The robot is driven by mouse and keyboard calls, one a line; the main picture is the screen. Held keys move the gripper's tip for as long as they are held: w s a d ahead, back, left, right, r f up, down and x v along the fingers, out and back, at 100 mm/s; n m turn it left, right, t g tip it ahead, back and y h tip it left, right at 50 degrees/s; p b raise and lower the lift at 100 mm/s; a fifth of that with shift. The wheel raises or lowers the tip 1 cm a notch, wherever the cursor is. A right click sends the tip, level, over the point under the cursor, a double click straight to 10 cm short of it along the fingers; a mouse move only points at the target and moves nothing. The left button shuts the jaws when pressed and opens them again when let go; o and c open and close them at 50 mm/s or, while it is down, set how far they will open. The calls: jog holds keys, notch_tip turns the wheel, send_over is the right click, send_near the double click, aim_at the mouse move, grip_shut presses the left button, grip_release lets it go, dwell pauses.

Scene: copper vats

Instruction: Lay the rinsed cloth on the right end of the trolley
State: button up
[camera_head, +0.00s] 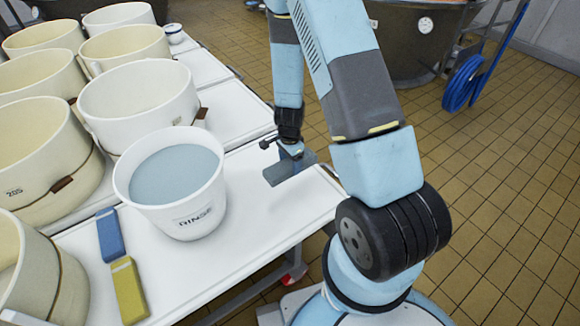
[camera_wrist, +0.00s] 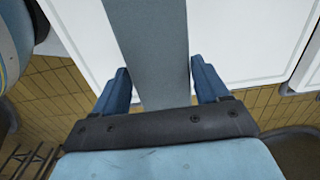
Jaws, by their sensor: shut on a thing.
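My gripper (camera_head: 291,152) is shut on a flat grey-blue cloth (camera_head: 284,170) over the right end of the white trolley (camera_head: 250,225). In the wrist view, my gripper (camera_wrist: 161,88) has a blue finger on each side of the cloth (camera_wrist: 150,45), which runs away from it as a grey strip. The trolley top (camera_wrist: 240,40) shows white behind the cloth. I cannot tell whether the cloth touches the trolley. A white bucket marked RINSE (camera_head: 190,205), with bluish water inside, stands on the trolley to the left of my gripper.
A blue block (camera_head: 110,235) and a yellow block (camera_head: 129,290) lie left of the bucket. Several cream tubs (camera_head: 140,105) crowd the left side. A blue hose reel (camera_head: 463,83) and dark vat (camera_head: 415,45) stand behind.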

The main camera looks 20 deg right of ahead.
jog(key=w+f, duration=0.2)
jog(key=w+d+f, duration=0.1)
jog(key=w+f, duration=0.2)
jog(key=f, duration=0.1)
jog(key=shift+w+d, duration=0.4)
jog(key=shift+w+d+f, duration=0.15)
jog(key=shift+w+f, duration=0.25)
jog(key=shift+f, duration=1.45)
jog(key=shift+f, duration=0.1)
jog(key=o, duration=1.2)
